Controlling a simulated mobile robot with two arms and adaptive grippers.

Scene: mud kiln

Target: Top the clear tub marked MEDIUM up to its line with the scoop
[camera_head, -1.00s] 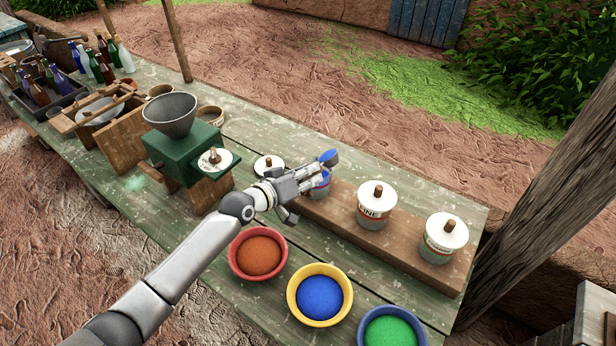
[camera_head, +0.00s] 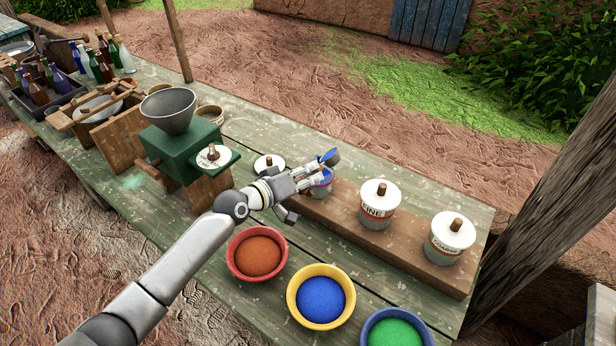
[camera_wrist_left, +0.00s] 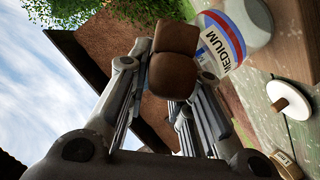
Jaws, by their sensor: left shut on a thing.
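My left gripper (camera_head: 310,178) is shut on the brown handle (camera_wrist_left: 175,65) of the scoop. The scoop's head (camera_head: 330,158) shows blue just beyond the fingers and looks tilted, over or beside the clear tub. The clear tub marked MEDIUM (camera_wrist_left: 240,40) stands lidless on the wooden plank, with a red and a blue band on its label. In the head view the gripper hides most of this tub (camera_head: 321,190); its fill level against the line cannot be read. A white lid with a brown knob (camera_head: 269,163) lies left of the tub. My right gripper is out of view.
Lidded tubs marked FINE (camera_head: 378,218) and another (camera_head: 447,250) stand on the plank (camera_head: 413,252). Bowls of orange (camera_head: 258,255), blue (camera_head: 321,297) and green (camera_head: 394,333) powder line the front. A green grinder (camera_head: 183,150) stands left.

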